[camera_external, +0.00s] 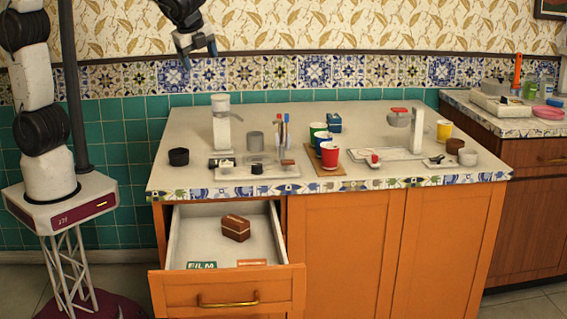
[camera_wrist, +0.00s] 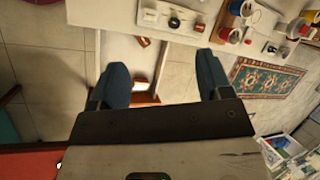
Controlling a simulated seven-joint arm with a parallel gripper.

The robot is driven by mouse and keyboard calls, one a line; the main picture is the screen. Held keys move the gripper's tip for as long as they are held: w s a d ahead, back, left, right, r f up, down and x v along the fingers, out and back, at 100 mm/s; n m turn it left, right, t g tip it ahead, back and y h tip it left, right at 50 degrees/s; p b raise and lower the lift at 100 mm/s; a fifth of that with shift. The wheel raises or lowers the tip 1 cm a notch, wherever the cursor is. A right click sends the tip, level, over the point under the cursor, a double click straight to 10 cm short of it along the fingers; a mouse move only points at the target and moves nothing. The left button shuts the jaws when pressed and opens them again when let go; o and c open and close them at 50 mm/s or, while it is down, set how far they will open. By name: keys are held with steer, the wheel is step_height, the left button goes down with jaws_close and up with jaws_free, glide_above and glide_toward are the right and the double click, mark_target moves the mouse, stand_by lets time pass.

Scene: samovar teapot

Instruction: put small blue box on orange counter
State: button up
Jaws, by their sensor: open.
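A small blue box (camera_external: 334,122) stands toward the back of the orange counter (camera_external: 300,116), just behind the colored cups. The counter has a pale top, a tiled edge and orange doors. A small blue item (camera_external: 555,102) also lies on the brown counter at the right; I cannot tell if it is a box. My gripper (camera_external: 198,54) is high in front of the wall, above the left part of the orange counter. In the wrist view my gripper (camera_wrist: 163,72) shows two blue fingers spread apart with nothing between them. I cannot make out the blue box in the wrist view.
An open drawer (camera_external: 185,240) juts from the front left, holding a brown box (camera_external: 236,228) and flat items. Cups (camera_external: 329,156), a white machine (camera_external: 221,125) and a second machine (camera_external: 417,130) crowd the counter.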

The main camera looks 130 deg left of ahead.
steer(key=s+d+f+n+t+h, duration=0.2)
steer(key=s+d+n+t+h, duration=0.1)
steer(key=s+d, duration=2.1)
steer(key=shift+s+d+f+t+h, duration=0.15)
steer(key=shift+s+f+t+h, duration=0.2)
steer(key=shift+s+t+h, duration=0.5)
steer(key=shift+w+g, duration=0.2)
steer(key=shift+g, duration=0.05)
